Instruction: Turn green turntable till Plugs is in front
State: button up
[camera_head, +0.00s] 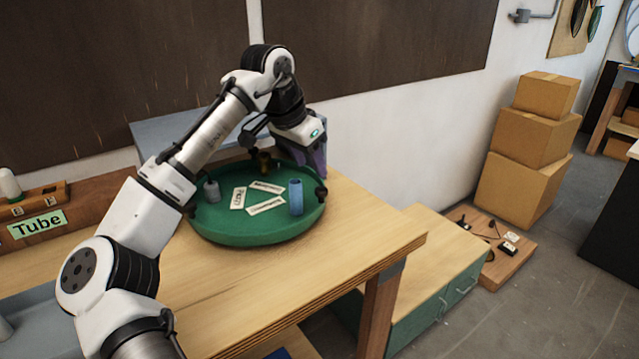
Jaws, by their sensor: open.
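The green turntable (245,236) is a round tray with a raised rim, on the wooden table near its back edge. Three white labels lie around its middle: a short-worded one on the left (238,198), one at the back (267,187) and one at the front (265,206). Their print is too small to read surely, so I cannot tell which is Plugs. Dark knobs show on the rim at left (190,208) and right (321,193). My gripper (319,172) is open and points down at the turntable's back right rim, near the right knob. Its fingertips are partly hidden; contact is unclear.
On the turntable stand a blue cylinder (296,197), a grey piece (212,191) and a brass piece (264,161). A grey box (165,131) stands behind it by the wall. A "Tube" rack (38,224) is at left. The table's right front (370,225) is clear.

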aim_at(321, 189)
jog(key=x, duration=0.7)
jog(key=shift+w+d+f+p, duration=0.1)
jog(key=shift+f+p, duration=0.2)
jog(key=shift+p, duration=0.05)
jog(key=shift+c, duration=0.5)
grip_shut()
